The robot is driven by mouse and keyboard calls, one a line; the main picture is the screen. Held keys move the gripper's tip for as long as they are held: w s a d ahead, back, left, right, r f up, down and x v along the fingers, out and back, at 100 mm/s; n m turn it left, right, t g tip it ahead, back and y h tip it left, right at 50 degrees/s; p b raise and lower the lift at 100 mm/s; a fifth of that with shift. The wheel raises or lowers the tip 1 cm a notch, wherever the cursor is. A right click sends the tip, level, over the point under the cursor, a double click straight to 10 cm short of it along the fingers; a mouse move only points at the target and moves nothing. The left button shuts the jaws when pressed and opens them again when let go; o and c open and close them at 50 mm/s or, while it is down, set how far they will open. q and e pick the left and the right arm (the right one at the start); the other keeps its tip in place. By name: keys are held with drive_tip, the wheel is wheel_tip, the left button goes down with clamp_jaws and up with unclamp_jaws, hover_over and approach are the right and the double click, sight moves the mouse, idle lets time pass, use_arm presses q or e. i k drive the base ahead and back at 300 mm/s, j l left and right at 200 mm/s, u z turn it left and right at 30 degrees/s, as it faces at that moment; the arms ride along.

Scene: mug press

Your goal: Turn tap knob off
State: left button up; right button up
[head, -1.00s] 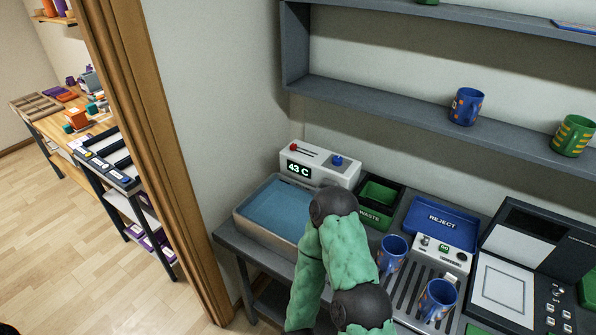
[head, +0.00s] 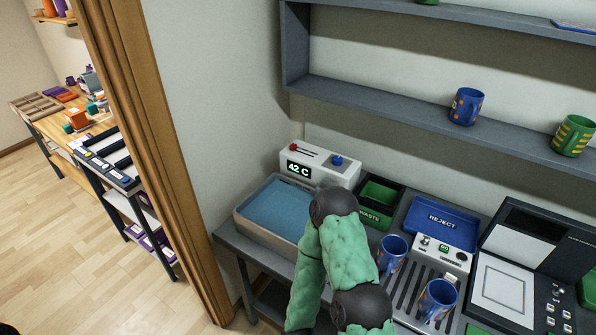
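A white box (head: 325,167) with a display (head: 299,169) reading 42 C stands behind a basin of blue water (head: 277,208). A red knob (head: 294,147) is at the left of its top and a blue knob (head: 337,160) at the right. Which of them is the tap knob is not labelled legibly. One of my green arms, with dark joints, bends in front of the basin's right side and hides part of it. Neither gripper shows in the head view, and nothing visible touches the knobs.
A green waste bin (head: 379,196), a blue reject tray (head: 441,223) and a slatted rack with two blue mugs (head: 391,252) (head: 437,299) stand right of the basin. A grey shelf (head: 400,104) with mugs hangs above. A wooden door frame (head: 160,150) stands at left.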

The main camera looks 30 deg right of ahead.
sight(337, 160)
drive_tip(key=z, duration=1.35)
